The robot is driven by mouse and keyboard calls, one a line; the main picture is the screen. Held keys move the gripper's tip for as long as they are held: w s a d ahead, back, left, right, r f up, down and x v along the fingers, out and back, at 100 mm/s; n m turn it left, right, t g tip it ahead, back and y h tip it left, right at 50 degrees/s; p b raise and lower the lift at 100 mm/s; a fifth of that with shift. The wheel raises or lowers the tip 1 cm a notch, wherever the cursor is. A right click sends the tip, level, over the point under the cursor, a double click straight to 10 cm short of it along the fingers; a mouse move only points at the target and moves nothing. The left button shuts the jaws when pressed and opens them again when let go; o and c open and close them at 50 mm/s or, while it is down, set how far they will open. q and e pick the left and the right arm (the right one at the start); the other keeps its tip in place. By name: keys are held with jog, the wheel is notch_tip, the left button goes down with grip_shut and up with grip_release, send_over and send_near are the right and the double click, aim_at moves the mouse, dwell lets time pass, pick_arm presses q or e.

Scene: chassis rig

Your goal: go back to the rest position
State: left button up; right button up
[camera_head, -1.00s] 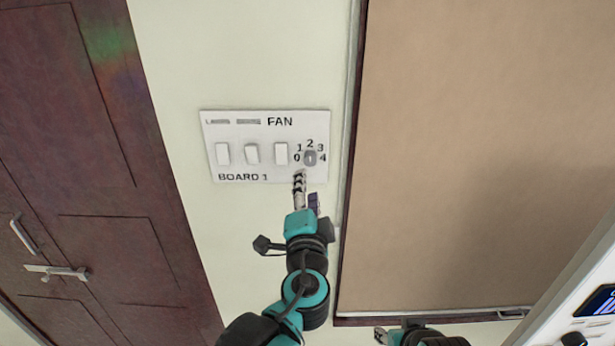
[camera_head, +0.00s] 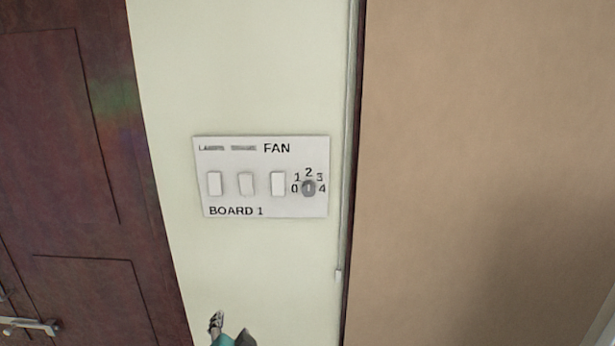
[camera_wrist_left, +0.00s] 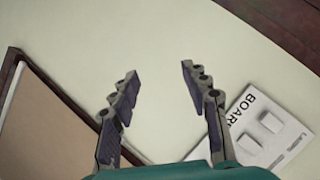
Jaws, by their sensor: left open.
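My left gripper (camera_head: 216,322) is at the bottom of the head view, below the switch board and apart from it. In the left wrist view its two fingers (camera_wrist_left: 158,85) are spread wide with nothing between them. The white switch board (camera_head: 265,208) on the wall carries three rocker switches and a round grey fan knob (camera_head: 308,188) with the numbers 0 to 4 around it. Part of the board (camera_wrist_left: 285,112) also shows at the right of the left wrist view, behind a finger. My right gripper is not in view.
A dark brown door (camera_head: 80,190) with a metal latch (camera_head: 30,324) stands on the left. A large tan panel (camera_head: 480,150) in a dark frame fills the right. Bare pale wall (camera_head: 265,270) lies below and above the board.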

pick_arm(q)
jog(key=s+f+n+g+h+b, duration=0.1)
jog(key=s+f+b, duration=0.3)
jog(key=f, duration=0.5)
jog(key=s+a+f+n+g+h+b, duration=0.1)
jog(key=s+f+n+g+b, duration=0.1)
jog(key=f, duration=0.8)
jog(key=s+a+f+n+g+h+b, duration=0.1)
jog(key=s+f+n+g+b, duration=0.1)
jog(key=s+f+b, duration=0.4)
notch_tip(320, 180, down, 3)
jog(key=shift+a+f+n+h+b, duration=0.15)
jog(key=shift+n+h+b, duration=0.15)
jog(key=shift+n+b, duration=0.4)
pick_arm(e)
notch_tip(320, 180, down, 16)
